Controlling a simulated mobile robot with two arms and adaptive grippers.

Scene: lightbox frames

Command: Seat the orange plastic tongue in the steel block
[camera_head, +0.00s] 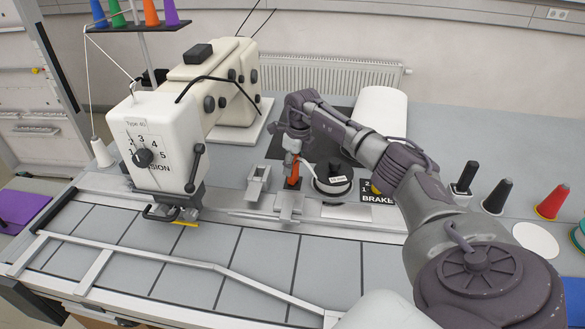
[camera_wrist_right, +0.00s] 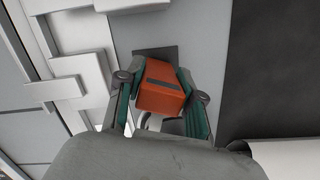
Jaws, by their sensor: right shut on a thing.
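The orange plastic tongue (camera_wrist_right: 160,92) is between the two fingers of my right gripper (camera_wrist_right: 160,105), which is shut on it. In the head view the orange tongue (camera_head: 293,172) hangs below my right gripper (camera_head: 292,155), close to the metal parts. A pale steel block (camera_head: 290,205) stands on the metal rail just below it; whether this is the block for the tongue I cannot tell. A dark square patch (camera_wrist_right: 157,52) shows beyond the tongue's far end in the wrist view. Whether the tongue touches anything is unclear. My left gripper is not in view.
A white sewing machine (camera_head: 155,140) stands to the left. A second steel bracket (camera_head: 257,185) is left of the tongue. A round white-and-black knob (camera_head: 332,182) and the BRAKE plate (camera_head: 378,198) are close on the right. Thread cones (camera_head: 497,196) stand farther right.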

